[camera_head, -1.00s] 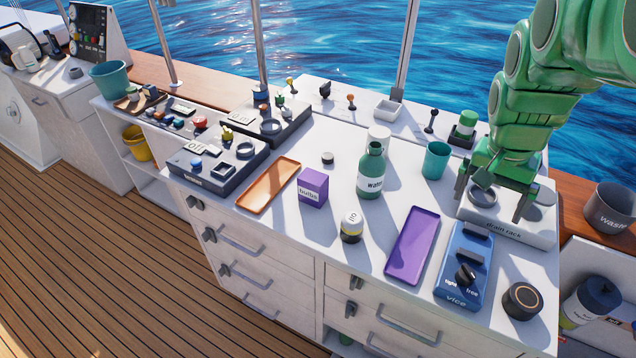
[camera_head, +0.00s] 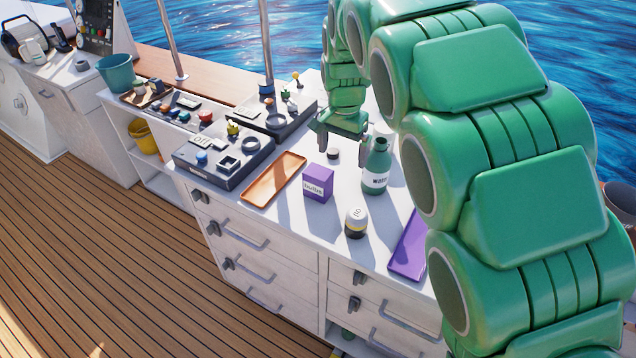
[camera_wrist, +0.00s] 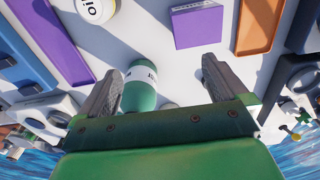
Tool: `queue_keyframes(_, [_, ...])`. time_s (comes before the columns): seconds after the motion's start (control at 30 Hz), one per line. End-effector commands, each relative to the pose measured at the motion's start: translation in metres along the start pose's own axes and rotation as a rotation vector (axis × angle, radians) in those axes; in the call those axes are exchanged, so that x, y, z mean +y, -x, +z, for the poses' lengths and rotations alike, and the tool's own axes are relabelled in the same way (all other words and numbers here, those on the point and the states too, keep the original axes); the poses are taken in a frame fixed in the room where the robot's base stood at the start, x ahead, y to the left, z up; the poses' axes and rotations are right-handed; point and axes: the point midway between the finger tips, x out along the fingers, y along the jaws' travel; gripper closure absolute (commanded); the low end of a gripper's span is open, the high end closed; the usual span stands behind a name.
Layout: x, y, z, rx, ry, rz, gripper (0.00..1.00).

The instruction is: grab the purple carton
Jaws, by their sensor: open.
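The purple carton (camera_head: 318,183), a small box labelled "bulbs", stands on the white counter between the orange tray and the green bottle. It also shows in the wrist view (camera_wrist: 197,25), at the top right of centre. My gripper (camera_head: 342,146) is open and empty above the counter, behind the carton in the head view and apart from it. In the wrist view my two grey fingers (camera_wrist: 160,90) are spread. The green water bottle (camera_wrist: 140,86) shows between them there, but I cannot tell its depth relative to the fingers.
The orange tray (camera_head: 262,192) lies left of the carton. The green bottle (camera_head: 376,172) and the oil jar (camera_head: 356,222) stand to its right. The purple tray (camera_head: 408,248) is partly hidden by my arm. Dark panels (camera_head: 222,166) with fittings stand at the left.

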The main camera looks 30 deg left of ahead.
Motion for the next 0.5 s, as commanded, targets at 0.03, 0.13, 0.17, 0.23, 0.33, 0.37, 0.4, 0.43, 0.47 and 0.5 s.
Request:
queue_keyframes(0.03, [-0.015, -0.006, 0.004, -0.006, 0.01, -0.001, 0.0])
queue_keyframes(0.13, [-0.035, -0.012, 0.011, -0.013, 0.019, -0.006, 0.0])
queue_keyframes(0.17, [-0.039, -0.013, 0.012, -0.014, 0.021, -0.008, 0.0])
queue_keyframes(0.23, [-0.047, -0.015, 0.015, -0.017, 0.024, -0.01, 0.0])
queue_keyframes(0.33, [-0.051, -0.019, 0.017, -0.02, 0.027, -0.011, 0.0])
queue_keyframes(0.37, [-0.052, -0.021, 0.017, -0.02, 0.027, -0.011, 0.0])
queue_keyframes(0.4, [-0.052, -0.024, 0.017, -0.02, 0.026, -0.011, 0.0])
queue_keyframes(0.43, [-0.052, -0.027, 0.017, -0.02, 0.026, -0.011, 0.0])
queue_keyframes(0.47, [-0.052, -0.03, 0.017, -0.02, 0.026, -0.011, 0.0])
queue_keyframes(0.5, [-0.052, -0.034, 0.018, -0.021, 0.026, -0.01, 0.0])
